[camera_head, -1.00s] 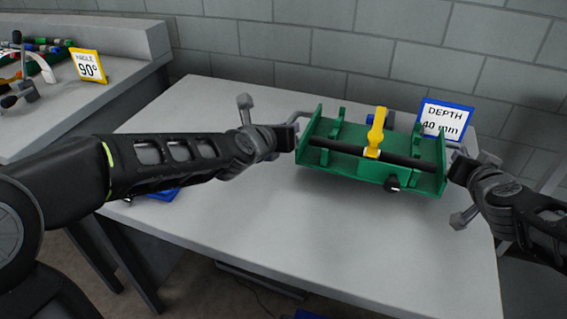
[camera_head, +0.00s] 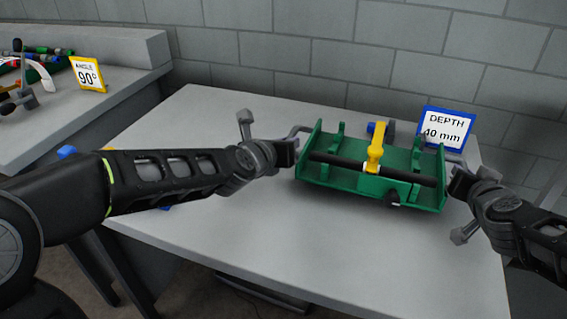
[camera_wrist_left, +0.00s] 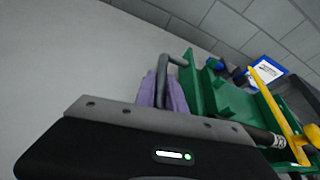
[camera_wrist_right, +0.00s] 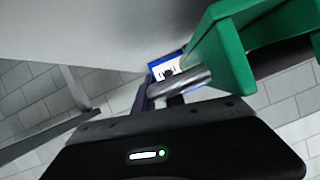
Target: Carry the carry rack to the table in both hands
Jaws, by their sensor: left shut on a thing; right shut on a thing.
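The green carry rack (camera_head: 345,178) is over the right part of the grey table (camera_head: 230,225) in the head view. A black rod (camera_head: 335,162) and a yellow clamp-like piece (camera_head: 375,150) lie across it. My left gripper (camera_head: 293,150) is shut on the grey handle at the rack's left end; the handle also shows in the left wrist view (camera_wrist_left: 163,75). My right gripper (camera_head: 455,180) is at the right end, shut on the handle (camera_wrist_right: 180,88) seen in the right wrist view. I cannot tell whether the rack's underside touches the table.
A blue-framed sign reading "DEPTH 40 mm" (camera_head: 446,127) stands behind the rack. A blue and grey item (camera_head: 381,129) is just behind it. A side bench (camera_head: 110,100) at the left holds a yellow "ANGLE 90°" sign (camera_head: 88,74). The table's left and front areas look mostly clear.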

